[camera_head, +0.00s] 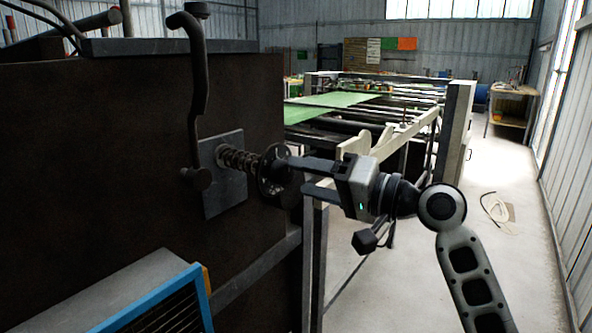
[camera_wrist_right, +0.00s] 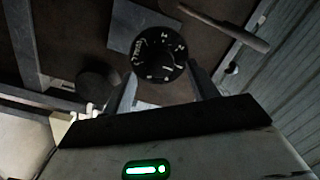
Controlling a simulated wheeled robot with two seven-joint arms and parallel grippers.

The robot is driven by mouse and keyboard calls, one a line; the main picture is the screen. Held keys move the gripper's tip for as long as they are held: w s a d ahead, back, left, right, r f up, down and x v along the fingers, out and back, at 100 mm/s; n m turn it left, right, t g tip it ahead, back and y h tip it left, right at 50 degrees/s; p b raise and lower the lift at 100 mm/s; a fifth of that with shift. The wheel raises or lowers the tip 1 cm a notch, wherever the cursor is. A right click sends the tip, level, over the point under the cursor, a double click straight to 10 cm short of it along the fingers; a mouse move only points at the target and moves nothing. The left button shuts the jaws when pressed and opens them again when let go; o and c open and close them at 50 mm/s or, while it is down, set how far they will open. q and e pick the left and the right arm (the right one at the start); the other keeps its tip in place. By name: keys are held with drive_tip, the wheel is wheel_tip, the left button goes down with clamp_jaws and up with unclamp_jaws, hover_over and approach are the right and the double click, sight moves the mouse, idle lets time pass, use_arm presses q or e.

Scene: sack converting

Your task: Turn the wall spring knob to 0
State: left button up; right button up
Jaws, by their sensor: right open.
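The wall spring knob is a dark round dial (camera_head: 271,170) on a coiled spring (camera_head: 238,158) that sticks out from a grey plate (camera_head: 222,190) on the dark wall. In the right wrist view the dial face (camera_wrist_right: 158,54) shows white marks and numbers, too small to read surely. My right gripper (camera_head: 297,178) is open at the dial. In the right wrist view its two fingers (camera_wrist_right: 163,92) stand on either side of the dial's lower edge; I cannot tell whether they touch it. My left gripper is not in view.
A bent dark handle (camera_head: 197,90) hangs on the wall just left of the plate. A blue-edged frame (camera_head: 150,300) stands at lower left. A machine with green sheet (camera_head: 330,103) lies behind. The pale floor (camera_head: 400,280) at right is mostly clear.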

sight(289, 174)
drive_tip(key=shift+x, duration=1.15)
drive_tip(key=shift+w+a, duration=0.15)
drive_tip(key=shift+a, duration=0.15)
drive_tip(key=shift+c, duration=0.2)
drive_tip(key=c, duration=0.9)
drive_tip(key=shift+c, duration=0.2)
